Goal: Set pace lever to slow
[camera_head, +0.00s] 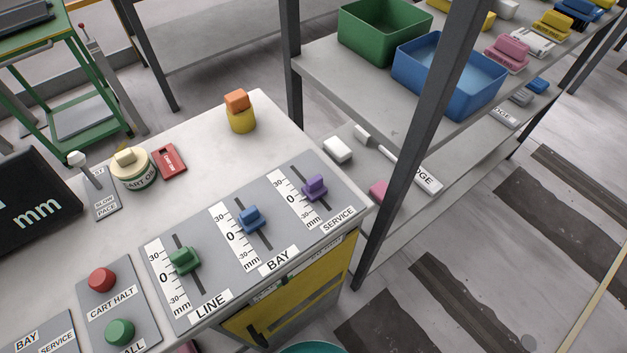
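The pace lever (85,170) stands at the left of the worktop, with a pale knob on a grey shaft. Its small plate (104,205) reads "SLOW" and "PACE" at the near end, and a partly hidden label ending in "ST" shows at the far end. The shaft tilts up and to the left in the picture, with the knob beyond the plate's far left edge. I cannot tell for certain which setting it is at. Neither of my grippers is in view.
A dark "mm" display (35,210) stands left of the lever. Nearer are red (102,279) and green (119,332) buttons and a slider panel (205,270). The worktop's middle is clear.

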